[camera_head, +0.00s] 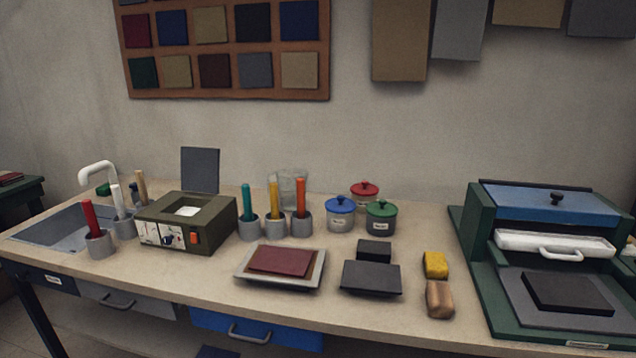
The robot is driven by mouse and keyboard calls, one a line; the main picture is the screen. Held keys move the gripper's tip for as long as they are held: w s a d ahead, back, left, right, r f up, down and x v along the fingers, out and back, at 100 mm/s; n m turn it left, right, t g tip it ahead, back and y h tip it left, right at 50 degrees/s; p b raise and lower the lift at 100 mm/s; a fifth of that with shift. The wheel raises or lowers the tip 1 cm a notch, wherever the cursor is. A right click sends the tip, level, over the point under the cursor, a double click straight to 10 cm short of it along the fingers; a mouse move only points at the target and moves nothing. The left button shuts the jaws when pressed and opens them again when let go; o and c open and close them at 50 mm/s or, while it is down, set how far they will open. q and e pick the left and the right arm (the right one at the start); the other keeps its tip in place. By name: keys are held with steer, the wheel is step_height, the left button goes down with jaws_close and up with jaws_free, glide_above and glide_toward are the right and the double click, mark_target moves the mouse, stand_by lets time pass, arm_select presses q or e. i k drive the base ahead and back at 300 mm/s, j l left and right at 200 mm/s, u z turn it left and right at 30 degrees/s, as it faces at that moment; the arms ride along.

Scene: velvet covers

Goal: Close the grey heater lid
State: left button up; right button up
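The heater (158,211) is an olive-green box with dials and an orange switch on its front, standing on the left half of the bench. A flat grey panel (200,170), which looks like its lid, stands nearly upright at the heater's back edge. The hinge between panel and box is too small to make out. Neither of my grippers is in the head view.
Holders with a teal tool (247,202), a yellow tool (273,198) and an orange tool (300,198) stand right of the heater. A red-handled tool (90,218) stands at its front left. A sink (62,228) lies left; a green press (480,215) stands right.

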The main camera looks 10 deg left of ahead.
mark_target(200, 166)
steer(key=u, duration=1.25)
